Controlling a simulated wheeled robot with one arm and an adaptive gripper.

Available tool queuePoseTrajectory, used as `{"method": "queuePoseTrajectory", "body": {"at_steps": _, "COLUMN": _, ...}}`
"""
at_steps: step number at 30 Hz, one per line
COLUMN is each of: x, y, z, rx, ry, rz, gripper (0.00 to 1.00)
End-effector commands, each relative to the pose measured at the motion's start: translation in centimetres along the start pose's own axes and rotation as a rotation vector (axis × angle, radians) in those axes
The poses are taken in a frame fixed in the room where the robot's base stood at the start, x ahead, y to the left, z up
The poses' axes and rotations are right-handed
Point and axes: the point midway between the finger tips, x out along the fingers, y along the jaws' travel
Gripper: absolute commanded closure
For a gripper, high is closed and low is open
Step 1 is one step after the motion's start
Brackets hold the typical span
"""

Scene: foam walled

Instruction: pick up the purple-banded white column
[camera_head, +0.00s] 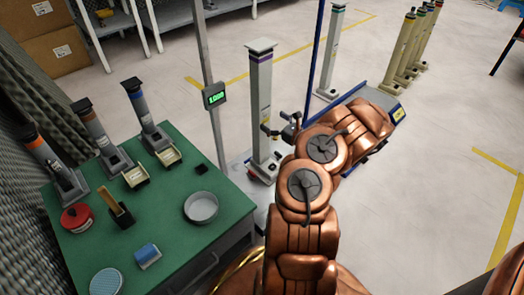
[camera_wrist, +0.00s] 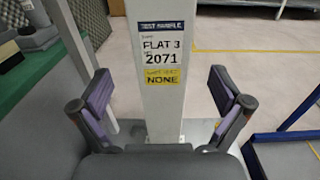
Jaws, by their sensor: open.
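The purple-banded white column (camera_head: 260,105) stands upright on a base, with a dark cap and a purple band near its top. In the wrist view the white column (camera_wrist: 158,110) rises in the middle, with a label reading FLAT 3, 2071 and a yellow NONE tag. Its top and band are out of that view. My gripper (camera_head: 276,124) is open at about the column's mid-height. In the wrist view one finger of my gripper (camera_wrist: 160,92) shows on each side of the column, with gaps. I cannot tell how deep the column sits between them.
A green table (camera_head: 165,225) at left holds grey columns, a round dish (camera_head: 201,207) and small items. A pole with a green display (camera_head: 215,96) stands just left of the column. Another pale column (camera_head: 331,55), a blue-edged platform (camera_head: 375,97) and several beige columns are behind right. Floor at right is clear.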

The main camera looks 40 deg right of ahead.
Motion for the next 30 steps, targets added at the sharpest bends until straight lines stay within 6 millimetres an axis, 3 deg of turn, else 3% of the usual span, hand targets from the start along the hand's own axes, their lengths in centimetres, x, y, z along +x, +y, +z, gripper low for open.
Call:
{"method": "queuePoseTrajectory", "body": {"at_steps": 9, "x": 1.4, "y": -1.4, "z": -0.5, "rx": 0.002, "ry": 0.002, "rz": -0.029, "gripper": 0.00}}
{"method": "queuePoseTrajectory", "body": {"at_steps": 21, "x": 5.8, "y": -0.9, "z": -1.1, "rx": 0.001, "ry": 0.003, "rz": -0.027, "gripper": 0.00}}
{"method": "queuePoseTrajectory", "body": {"at_steps": 30, "x": 6.6, "y": -0.9, "z": -0.8, "rx": 0.003, "ry": 0.003, "rz": -0.028, "gripper": 0.00}}
